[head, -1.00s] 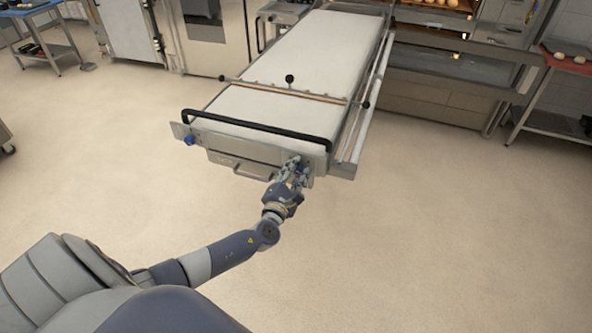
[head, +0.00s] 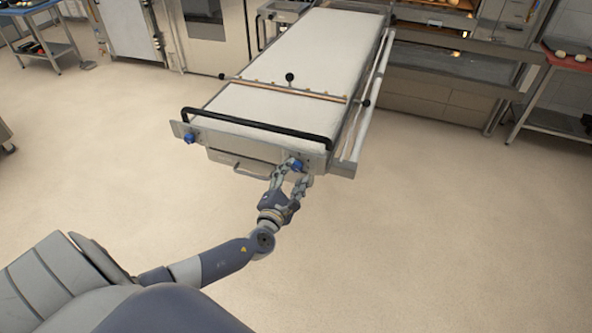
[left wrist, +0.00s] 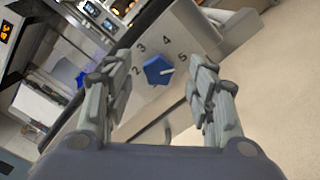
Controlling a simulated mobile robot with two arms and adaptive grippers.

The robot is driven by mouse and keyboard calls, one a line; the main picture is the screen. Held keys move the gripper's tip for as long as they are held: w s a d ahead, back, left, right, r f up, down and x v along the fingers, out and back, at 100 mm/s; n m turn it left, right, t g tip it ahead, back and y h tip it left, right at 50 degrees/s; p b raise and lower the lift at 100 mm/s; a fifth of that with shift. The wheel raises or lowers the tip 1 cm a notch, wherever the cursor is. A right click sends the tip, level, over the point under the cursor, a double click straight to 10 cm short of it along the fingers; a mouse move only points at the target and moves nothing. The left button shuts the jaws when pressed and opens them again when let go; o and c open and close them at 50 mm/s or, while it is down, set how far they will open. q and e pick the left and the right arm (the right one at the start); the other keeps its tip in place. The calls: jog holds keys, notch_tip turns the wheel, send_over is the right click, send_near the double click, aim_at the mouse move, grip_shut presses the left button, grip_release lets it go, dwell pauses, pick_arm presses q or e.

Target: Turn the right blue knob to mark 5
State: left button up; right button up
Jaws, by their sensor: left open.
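The right blue knob (head: 297,164) is on the front panel of the long machine, at its right end. In the left wrist view the blue knob (left wrist: 155,71) sits among the marks 2, 3, 4 and 5. Its white pointer points right, close to the 5 (left wrist: 181,57); I cannot tell if it lines up exactly. My left gripper (head: 292,177) is open just in front of the knob. In the left wrist view its fingers stand on either side of the knob, apart from it. My right gripper is not in view.
A left blue knob (head: 190,137) is at the panel's other end. A black bar (head: 255,127) runs above the panel, and a metal handle (head: 252,172) juts out below. The floor (head: 420,240) in front and to the right is clear.

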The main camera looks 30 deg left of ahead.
pick_arm(q)
jog(key=v, duration=0.9)
jog(key=shift+s+a, duration=0.1)
jog(key=s+a+f+n+g+b, duration=0.1)
jog(key=s+f+n+g+b, duration=0.3)
jog(key=f, duration=0.9)
jog(key=s+a+f+n+g, duration=0.1)
jog(key=s+f+n+g, duration=0.2)
jog(key=s+f+n, duration=0.55)
jog(key=s+a+f+n+g+b, duration=0.1)
jog(key=s+f+n+g+b, duration=0.2)
jog(key=f+n, duration=0.85)
jog(key=s+d+f+n+g+h+b, duration=0.1)
jog(key=s+d+f+n, duration=0.3)
jog(key=s+f, duration=0.4)
jog(key=s+d+f+n+g+h+b, duration=0.2)
jog(key=s+d+f+n+g, duration=0.1)
jog(key=s+d+f+n, duration=0.2)
jog(key=s+d+f+n+g+h+b, duration=0.1)
jog(key=s+d+f+n, duration=0.4)
jog(key=s+f, duration=0.7)
jog(key=n+g+b, duration=0.1)
jog(key=n, duration=0.1)
jog(key=shift+s+f+n+b, duration=0.2)
jog(key=shift+s+n+b, duration=0.1)
jog(key=shift+s, duration=0.1)
jog(key=shift+d, duration=0.1)
